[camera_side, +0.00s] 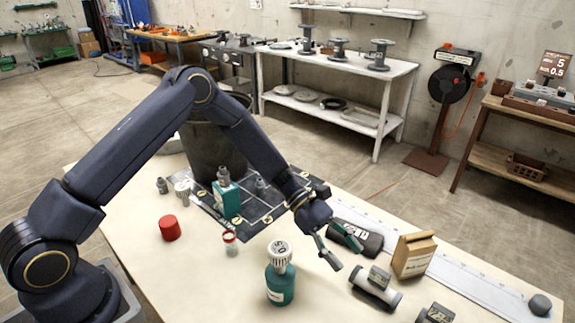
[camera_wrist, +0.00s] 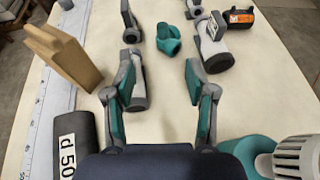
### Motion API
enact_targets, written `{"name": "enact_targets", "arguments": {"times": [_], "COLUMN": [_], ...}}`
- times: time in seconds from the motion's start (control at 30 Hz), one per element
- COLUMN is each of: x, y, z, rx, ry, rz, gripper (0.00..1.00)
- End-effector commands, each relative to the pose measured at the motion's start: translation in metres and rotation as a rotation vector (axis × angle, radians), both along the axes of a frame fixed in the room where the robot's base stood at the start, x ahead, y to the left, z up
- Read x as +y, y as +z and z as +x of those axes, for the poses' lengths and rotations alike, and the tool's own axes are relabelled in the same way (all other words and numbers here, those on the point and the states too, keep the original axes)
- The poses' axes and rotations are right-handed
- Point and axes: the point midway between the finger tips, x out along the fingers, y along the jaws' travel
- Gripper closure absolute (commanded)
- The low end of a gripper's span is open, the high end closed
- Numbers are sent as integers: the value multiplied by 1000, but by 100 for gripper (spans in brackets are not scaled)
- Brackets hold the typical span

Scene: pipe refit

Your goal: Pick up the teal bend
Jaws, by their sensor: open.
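The teal bend (camera_wrist: 168,38) is a short, curved pipe piece lying on the pale tabletop in the upper middle of the wrist view. I cannot make it out in the side view. My gripper (camera_wrist: 160,68) is open, with its two teal-padded fingers spread apart, and the bend shows beyond the fingertips, between their lines. Nothing is held between the fingers. In the side view my gripper (camera_side: 346,257) hangs over the table's right part, pointing down toward the front right.
Grey pipe fittings lie left (camera_wrist: 135,80) and right (camera_wrist: 214,45) of the bend. Bare tabletop shows between the fingers.

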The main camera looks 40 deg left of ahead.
Motion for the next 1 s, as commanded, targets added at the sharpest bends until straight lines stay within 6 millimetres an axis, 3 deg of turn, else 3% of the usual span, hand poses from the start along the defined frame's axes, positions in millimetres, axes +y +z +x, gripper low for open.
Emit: {"name": "enact_targets", "arguments": {"times": [0.17,0.5,0.77,1.0], "x": [-17,-87,-109,-141], "y": [-16,-45,-54,-69], "z": [-6,-15,-17,-21], "rx": [22,20,19,18], "ry": [0,-1,0,0], "rz": [-2,-1,-1,0], "gripper": [44,44,44,44]}}
